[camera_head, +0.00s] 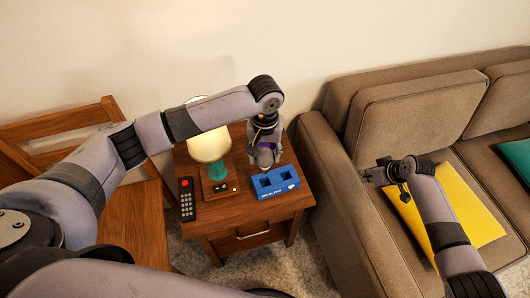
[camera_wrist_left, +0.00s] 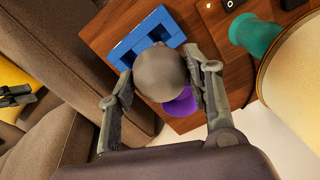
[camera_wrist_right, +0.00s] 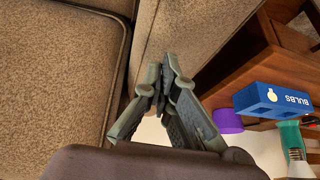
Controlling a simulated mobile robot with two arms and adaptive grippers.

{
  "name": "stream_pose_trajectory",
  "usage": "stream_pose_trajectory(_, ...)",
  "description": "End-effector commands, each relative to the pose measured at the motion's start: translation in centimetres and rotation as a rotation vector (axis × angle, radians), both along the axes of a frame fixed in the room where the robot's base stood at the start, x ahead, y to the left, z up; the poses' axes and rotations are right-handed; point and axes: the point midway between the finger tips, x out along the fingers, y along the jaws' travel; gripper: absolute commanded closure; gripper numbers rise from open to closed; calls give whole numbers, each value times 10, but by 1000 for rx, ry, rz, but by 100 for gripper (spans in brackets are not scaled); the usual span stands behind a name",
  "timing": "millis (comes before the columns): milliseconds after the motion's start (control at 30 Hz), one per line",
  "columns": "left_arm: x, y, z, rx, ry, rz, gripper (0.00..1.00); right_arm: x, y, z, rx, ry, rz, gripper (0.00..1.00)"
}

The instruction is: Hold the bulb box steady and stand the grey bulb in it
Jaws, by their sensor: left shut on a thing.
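The blue bulb box (camera_head: 275,187) stands near the front right of the wooden nightstand, with dark square openings on top; its BULBS label shows in the right wrist view (camera_wrist_right: 268,102). My left gripper (camera_head: 264,149) is shut on the round grey bulb (camera_wrist_left: 160,73), held just behind the box in the head view and apart from it as far as I can tell. The bulb's lower end is hidden in the left wrist view. My right gripper (camera_wrist_right: 163,85) is empty, its fingertips together, over the sofa to the right of the nightstand.
A lit lamp (camera_head: 209,146) with a teal stem stands left of the box, and a remote (camera_head: 186,198) lies at the nightstand's left edge. A purple object (camera_wrist_right: 228,121) is behind the box. The sofa arm (camera_head: 335,190) is close to the nightstand's right side.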

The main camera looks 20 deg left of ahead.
Motion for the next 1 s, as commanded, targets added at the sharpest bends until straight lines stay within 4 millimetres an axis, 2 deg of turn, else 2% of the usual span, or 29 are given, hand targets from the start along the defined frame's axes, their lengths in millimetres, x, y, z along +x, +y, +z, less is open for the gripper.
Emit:
stream_pose_trajectory(33, 0, 0, 0, 0, 0, 0, 81, -2, 29, 3, 5, 2, 48, 100)
stream_pose_trajectory(200, 0, 0, 0, 0, 0, 0, 81, -13, 111, 16, 1, 4, 205, 100)
stream_pose_trajectory(300, 0, 0, 0, 0, 0, 0, 81, -21, 154, 25, -5, 0, 290, 100)
stream_pose_trajectory(433, 0, 0, 0, 0, 0, 0, 81, -31, 195, 37, -14, -9, 376, 100)
stream_pose_trajectory(500, 0, 0, 0, 0, 0, 0, 81, -35, 210, 43, -18, -15, 409, 100)
stream_pose_trajectory(633, 0, 0, 0, 0, 0, 0, 81, -40, 227, 48, -23, -18, 446, 100)
stream_pose_trajectory(767, 0, 0, 0, 0, 0, 0, 81, -42, 231, 43, -26, -18, 455, 100)
stream_pose_trajectory(1000, 0, 0, 0, 0, 0, 0, 81, -42, 231, 18, -25, -17, 453, 100)
